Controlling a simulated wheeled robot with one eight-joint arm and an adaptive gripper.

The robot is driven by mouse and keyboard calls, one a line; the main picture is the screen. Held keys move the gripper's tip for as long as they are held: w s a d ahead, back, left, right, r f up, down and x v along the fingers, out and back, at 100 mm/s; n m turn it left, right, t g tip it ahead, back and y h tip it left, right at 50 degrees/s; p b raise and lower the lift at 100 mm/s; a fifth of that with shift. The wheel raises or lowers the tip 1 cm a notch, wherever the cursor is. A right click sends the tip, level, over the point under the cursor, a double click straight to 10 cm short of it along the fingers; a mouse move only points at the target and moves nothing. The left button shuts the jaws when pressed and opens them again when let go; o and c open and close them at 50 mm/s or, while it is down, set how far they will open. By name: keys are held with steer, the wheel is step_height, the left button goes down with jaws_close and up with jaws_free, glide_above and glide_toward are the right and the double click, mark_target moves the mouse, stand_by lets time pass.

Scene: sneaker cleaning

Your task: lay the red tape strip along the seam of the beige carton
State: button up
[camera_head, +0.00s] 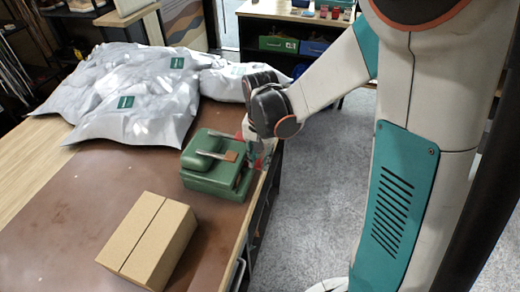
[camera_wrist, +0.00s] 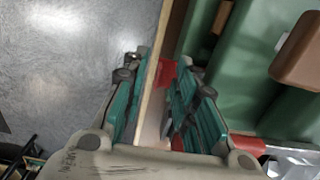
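The beige carton (camera_head: 149,240) lies on the brown mat at the front, with a dark seam running lengthwise along its top. A green dispenser (camera_head: 217,166) stands behind it near the table's right edge; it also fills the right of the wrist view (camera_wrist: 245,70). My gripper (camera_head: 256,154) is beside the dispenser's right side, pointing down. In the wrist view my gripper (camera_wrist: 160,68) has its teal fingers apart, with the table edge showing between them. A small red piece (camera_wrist: 168,72), perhaps the tape strip, shows near the right fingertip, apparently not clamped. Another red part (camera_wrist: 246,145) is partly hidden behind that finger.
Silvery-white bags (camera_head: 135,95) with green labels cover the back of the table. The brown mat (camera_head: 90,190) is clear left of the carton and dispenser. The table's right edge drops to grey floor (camera_head: 320,180). Shelves with bins stand at the back.

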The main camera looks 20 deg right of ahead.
steer(key=shift+f, duration=0.75)
steer(key=shift+c, duration=0.3)
jaws_close()
steer(key=shift+s+d, duration=0.1)
steer(key=s+d, duration=0.5)
steer(key=d, duration=0.3)
steer(key=shift+s, duration=0.4)
stand_by(0.6)
steer(key=shift+r, duration=0.15)
step_height(320, 180, up, 8)
steer(key=p, duration=0.5)
steer(key=shift+p, duration=0.3)
stand_by(0.4)
